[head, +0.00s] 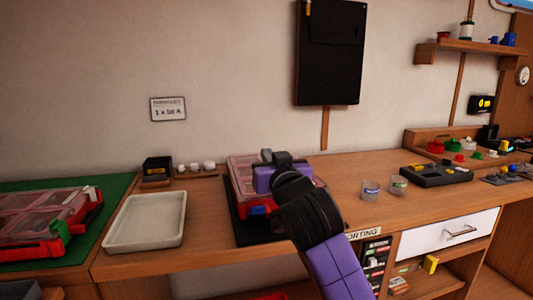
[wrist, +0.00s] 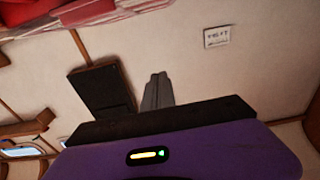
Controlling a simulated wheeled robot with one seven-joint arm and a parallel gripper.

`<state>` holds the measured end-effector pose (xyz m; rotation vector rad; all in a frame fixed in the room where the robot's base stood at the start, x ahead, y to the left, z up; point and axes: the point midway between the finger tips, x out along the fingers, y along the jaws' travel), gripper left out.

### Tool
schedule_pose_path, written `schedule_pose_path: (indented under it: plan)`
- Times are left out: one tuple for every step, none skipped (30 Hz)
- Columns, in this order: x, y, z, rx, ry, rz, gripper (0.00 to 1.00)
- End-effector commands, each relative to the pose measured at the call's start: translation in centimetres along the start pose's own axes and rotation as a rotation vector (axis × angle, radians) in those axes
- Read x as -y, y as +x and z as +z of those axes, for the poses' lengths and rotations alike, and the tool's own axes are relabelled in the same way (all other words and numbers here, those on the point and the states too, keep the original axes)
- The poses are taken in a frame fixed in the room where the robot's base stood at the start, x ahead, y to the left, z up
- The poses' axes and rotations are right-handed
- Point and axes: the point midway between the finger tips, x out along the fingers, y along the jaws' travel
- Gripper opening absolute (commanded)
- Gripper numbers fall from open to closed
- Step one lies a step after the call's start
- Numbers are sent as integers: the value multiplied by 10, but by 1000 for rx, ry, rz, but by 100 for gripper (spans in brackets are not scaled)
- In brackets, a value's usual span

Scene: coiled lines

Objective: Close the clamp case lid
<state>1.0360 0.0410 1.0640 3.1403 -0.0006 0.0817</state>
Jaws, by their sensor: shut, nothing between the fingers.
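A red case with a clear pinkish lid (head: 240,173) sits on a dark mat at the middle of the bench in the head view. My arm and purple gripper (head: 268,157) cover much of it, so I cannot tell whether the lid is fully down. A similar red case (head: 40,222) with a clear lid lies on the green mat at the left. Neither case shows a readable name. In the wrist view my gripper's grey fingers (wrist: 157,92) are together and empty, and a pinkish clear panel with a red edge (wrist: 88,12) shows along the top.
A white tray (head: 146,221) stands left of the middle case. Two clear cups (head: 371,190) and a black organiser (head: 436,175) are to its right. A black panel (head: 330,55) hangs on the wall behind. Bare wood lies between the case and cups.

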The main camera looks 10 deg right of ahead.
Motion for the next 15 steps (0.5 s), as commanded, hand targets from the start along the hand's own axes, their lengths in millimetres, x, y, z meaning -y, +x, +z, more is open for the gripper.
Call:
schedule_pose_path:
  plan:
    - [0, -4, 17, -21, 1, 0, 0]
    - [0, -5, 22, -33, 1, 0, 0]
    - [1, -7, 25, -38, 1, -1, 0]
    - [1, -8, 28, -37, 1, -1, 0]
    - [1, -9, 32, -37, 1, -2, 0]
    - [1, -11, 36, -36, 1, -1, 0]
    - [1, -12, 40, -36, 1, -1, 0]
    - [0, -12, 43, -35, 1, 0, 0]
    - [0, -13, 46, -35, 0, 0, 0]
    - [0, -14, 49, -35, 0, 0, 0]
    - [0, -14, 51, -35, 0, 0, 0]
    - [0, -15, 53, -35, 0, 0, 0]
    - [0, -15, 54, -35, 0, 0, 0]
    - [0, -16, 56, -34, 0, 0, 0]
    - [0, -16, 57, -34, 0, 0, 0]
